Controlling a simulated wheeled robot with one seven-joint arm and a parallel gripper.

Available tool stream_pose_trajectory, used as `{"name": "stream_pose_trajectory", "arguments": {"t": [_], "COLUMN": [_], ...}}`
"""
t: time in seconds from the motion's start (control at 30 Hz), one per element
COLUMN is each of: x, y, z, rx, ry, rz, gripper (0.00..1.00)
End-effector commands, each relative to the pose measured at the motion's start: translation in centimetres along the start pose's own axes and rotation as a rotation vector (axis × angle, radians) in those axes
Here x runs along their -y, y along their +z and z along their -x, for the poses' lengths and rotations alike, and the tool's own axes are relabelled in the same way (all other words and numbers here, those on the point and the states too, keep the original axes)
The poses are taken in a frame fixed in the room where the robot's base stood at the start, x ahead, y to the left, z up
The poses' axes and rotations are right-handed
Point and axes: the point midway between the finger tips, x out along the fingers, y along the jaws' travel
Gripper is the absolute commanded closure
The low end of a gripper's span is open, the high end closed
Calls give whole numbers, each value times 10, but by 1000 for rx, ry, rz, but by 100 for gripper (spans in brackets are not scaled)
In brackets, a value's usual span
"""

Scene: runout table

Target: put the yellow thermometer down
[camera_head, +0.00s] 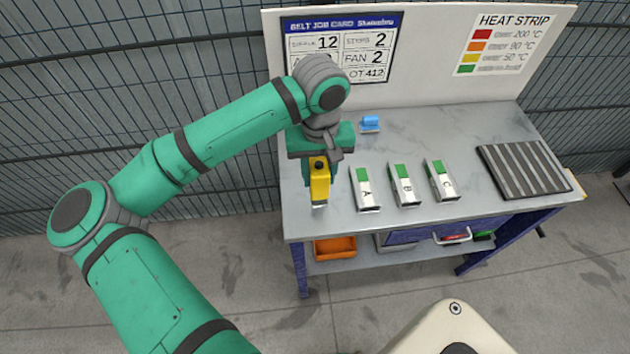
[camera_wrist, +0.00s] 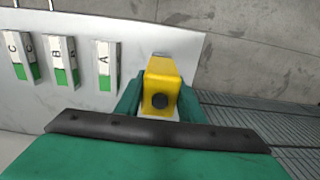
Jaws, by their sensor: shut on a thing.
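The yellow thermometer (camera_head: 319,180) is upright between the jaws of my gripper (camera_head: 317,172), over the left end of the grey table (camera_head: 420,130). My gripper is shut on it. In the wrist view, the yellow thermometer (camera_wrist: 161,85) shows its dark round button between the green fingers of my gripper (camera_wrist: 160,100). I cannot tell whether its lower end touches the tabletop.
White blocks with green ends, A (camera_head: 364,190), B (camera_head: 403,186) and C (camera_head: 440,181), stand to the right of the thermometer. A blue item (camera_head: 370,123) lies behind. A ribbed dark mat (camera_head: 522,169) is at the right. An orange bin (camera_head: 335,247) sits below.

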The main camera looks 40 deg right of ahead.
Motion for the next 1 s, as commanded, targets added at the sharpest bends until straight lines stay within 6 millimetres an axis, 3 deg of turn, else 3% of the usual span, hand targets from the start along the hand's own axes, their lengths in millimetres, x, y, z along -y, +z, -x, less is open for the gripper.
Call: {"name": "stream_pose_trajectory", "arguments": {"t": [0.43, 0.87, 0.9, 0.97, 1.0], "x": [8, 8, 8, 8, 8], "y": [-8, -8, -8, -8, -8], "z": [-41, -46, -47, -46, -46], "rx": [1, -1, 0, 0, 0], "ry": [2, 0, 0, 0, 0], "rz": [0, 0, 0, 0, 0], "gripper": [81, 81, 62, 48, 46]}}
